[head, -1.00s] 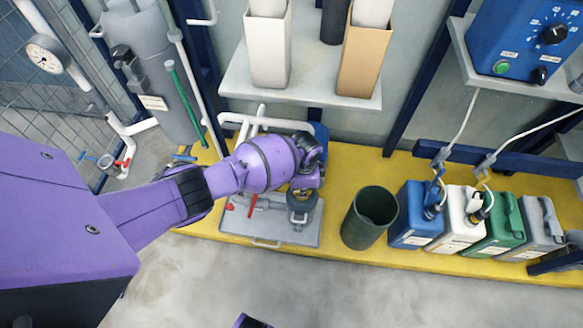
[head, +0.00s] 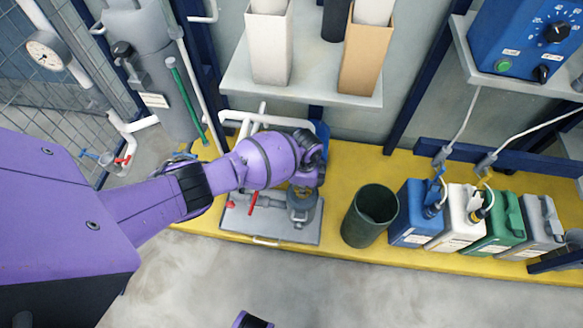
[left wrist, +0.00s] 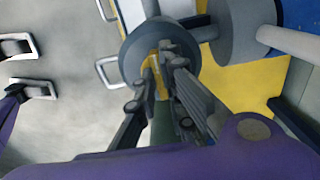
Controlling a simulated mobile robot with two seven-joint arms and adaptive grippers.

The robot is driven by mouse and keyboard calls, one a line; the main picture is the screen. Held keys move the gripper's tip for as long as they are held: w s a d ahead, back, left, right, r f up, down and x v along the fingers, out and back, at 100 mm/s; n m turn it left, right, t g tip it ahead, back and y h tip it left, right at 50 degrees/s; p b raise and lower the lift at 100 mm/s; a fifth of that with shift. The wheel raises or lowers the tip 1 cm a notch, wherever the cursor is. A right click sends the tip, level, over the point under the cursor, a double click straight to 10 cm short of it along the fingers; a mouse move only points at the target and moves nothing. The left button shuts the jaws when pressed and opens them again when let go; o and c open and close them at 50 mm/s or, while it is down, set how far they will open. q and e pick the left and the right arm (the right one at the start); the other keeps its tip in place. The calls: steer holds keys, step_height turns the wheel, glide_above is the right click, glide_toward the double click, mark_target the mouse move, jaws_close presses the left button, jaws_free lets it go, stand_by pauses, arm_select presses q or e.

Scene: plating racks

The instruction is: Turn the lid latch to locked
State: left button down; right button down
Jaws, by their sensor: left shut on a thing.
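My left gripper (head: 308,184) reaches down over a small grey round-lidded housing (head: 301,210) on a grey tray. In the left wrist view, my left gripper (left wrist: 165,60) has its dark fingers closed around a small yellow latch piece (left wrist: 153,76) on top of the round grey lid (left wrist: 131,62). The fingers hide much of the latch, so its exact angle is hard to tell. In the head view my wrist hides the latch. My right gripper does not show clearly in either view.
The grey tray (head: 235,222) sits on a yellow platform (head: 340,160). A red-handled valve (head: 252,200) stands just left of the housing. A dark green bin (head: 365,225) and several canisters (head: 418,215) stand to the right. A shelf with ducts (head: 300,88) overhangs behind. The floor in front is clear.

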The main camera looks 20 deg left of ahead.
arm_select(q)
steer(key=c, duration=1.8)
jaws_free()
steer(key=shift+c, duration=0.2)
steer(key=shift+r, duration=3.75)
